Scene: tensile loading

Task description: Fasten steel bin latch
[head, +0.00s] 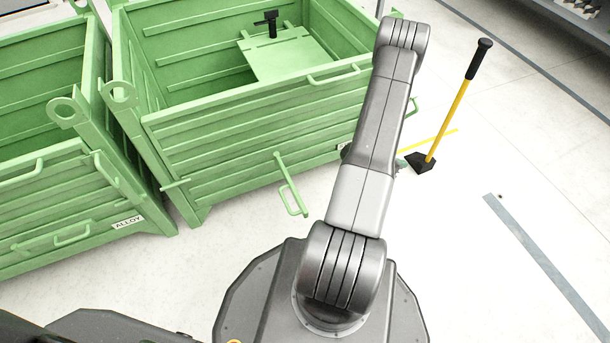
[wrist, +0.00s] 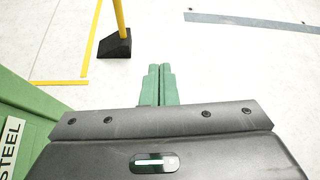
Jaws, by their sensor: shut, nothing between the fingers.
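The steel bin (head: 250,135) is the green ribbed metal bin in the middle of the head view. A green lever-like bar with a loop end (head: 291,190), which looks like its latch, sticks out from the front wall and slants down. Whether it is engaged cannot be told. In the wrist view, the bin's green wall with a "STEEL" label (wrist: 10,145) shows at the lower left. My gripper (wrist: 159,68) has its green fingers together and empty, over bare floor to the right of the bin wall. My arm hides most of it in the head view.
A green bin labelled "ALLOY" (head: 128,222) stands close on the left. A yellow-handled post with a black base (head: 421,163) stands right of the steel bin, beside yellow floor lines. A green panel with a black fitting (head: 290,58) is inside the bin. Floor at right is clear.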

